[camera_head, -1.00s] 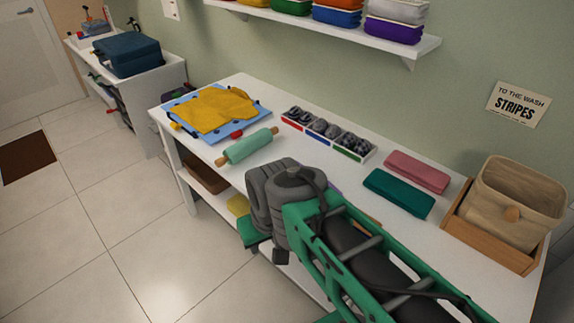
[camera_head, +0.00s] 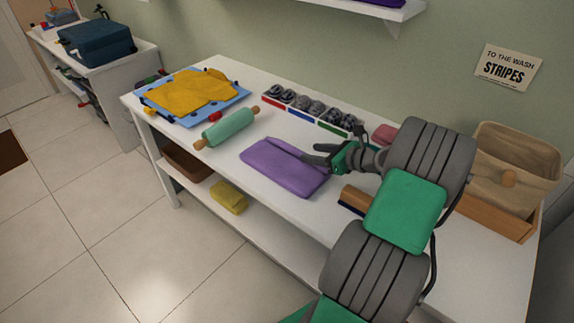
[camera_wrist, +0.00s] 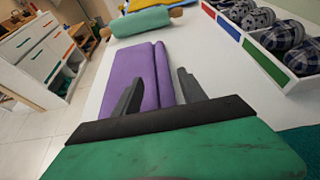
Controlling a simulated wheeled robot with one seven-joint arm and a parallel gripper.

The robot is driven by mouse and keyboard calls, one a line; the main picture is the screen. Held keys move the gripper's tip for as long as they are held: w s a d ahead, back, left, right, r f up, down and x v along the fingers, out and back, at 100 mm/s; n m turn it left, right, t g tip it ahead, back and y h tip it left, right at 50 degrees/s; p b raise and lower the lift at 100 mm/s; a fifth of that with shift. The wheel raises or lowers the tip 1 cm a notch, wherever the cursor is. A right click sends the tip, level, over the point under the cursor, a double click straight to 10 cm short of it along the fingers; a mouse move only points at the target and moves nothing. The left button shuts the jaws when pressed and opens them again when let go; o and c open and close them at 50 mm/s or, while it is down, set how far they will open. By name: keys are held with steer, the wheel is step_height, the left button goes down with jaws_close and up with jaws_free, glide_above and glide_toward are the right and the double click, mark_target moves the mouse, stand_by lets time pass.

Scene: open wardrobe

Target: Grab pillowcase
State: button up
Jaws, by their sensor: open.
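A purple folded cloth (camera_head: 284,167) lies flat on the white table (camera_head: 222,165); it looks like the pillowcase, though I cannot be sure. My gripper (camera_head: 311,153) is open at the cloth's right end. In the wrist view the purple cloth (camera_wrist: 140,75) stretches ahead of my gripper (camera_wrist: 160,77), whose two dark fingers are spread over its near end. Nothing is held. I cannot tell whether the fingers touch the cloth. A yellow cloth (camera_head: 190,90) lies on a blue board (camera_head: 233,98) at the table's left end.
A green rolling pin (camera_head: 228,128) lies left of the purple cloth. A divided tray (camera_head: 301,117) of rolled socks stands behind it. A brush (camera_head: 354,199) lies to its right. A pink cloth (camera_head: 384,134) is partly hidden by my arm. A basket (camera_head: 520,155) stands far right.

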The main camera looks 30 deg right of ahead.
mark_target(297, 149)
steer(key=x, duration=0.6)
steer(key=shift+w+d+r, duration=0.1)
steer(key=shift+d+r, duration=0.05)
steer(key=shift+d, duration=0.1)
jaws_close()
